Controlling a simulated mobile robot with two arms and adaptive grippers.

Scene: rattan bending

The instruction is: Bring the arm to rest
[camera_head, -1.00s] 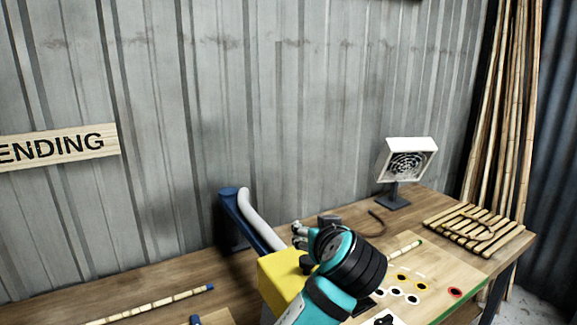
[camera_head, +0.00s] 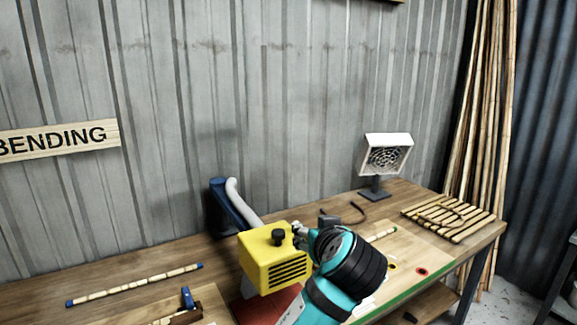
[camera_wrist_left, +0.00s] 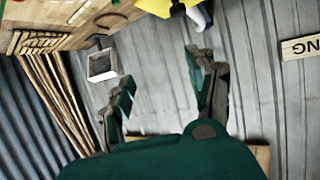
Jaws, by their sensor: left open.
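My left arm rises from the lower middle of the head view, with its teal and black wrist over the workbench (camera_head: 130,262). My left gripper (camera_head: 299,236) is small and partly hidden behind that wrist, beside the yellow machine (camera_head: 268,262). In the left wrist view the two fingers of my left gripper (camera_wrist_left: 165,95) stand wide apart with nothing between them, and the grey metal wall (camera_wrist_left: 155,62) lies beyond. The yellow machine (camera_wrist_left: 168,6) also shows at the top of that view. My right gripper is not in view.
A white fan (camera_head: 386,155) stands at the back of the bench. A slatted rattan rack (camera_head: 455,216) lies at its right end, with tall poles (camera_head: 487,110) behind. A rattan stick (camera_head: 135,285) lies at the left. A blue stand with a pale hose (camera_head: 243,203) is behind the machine.

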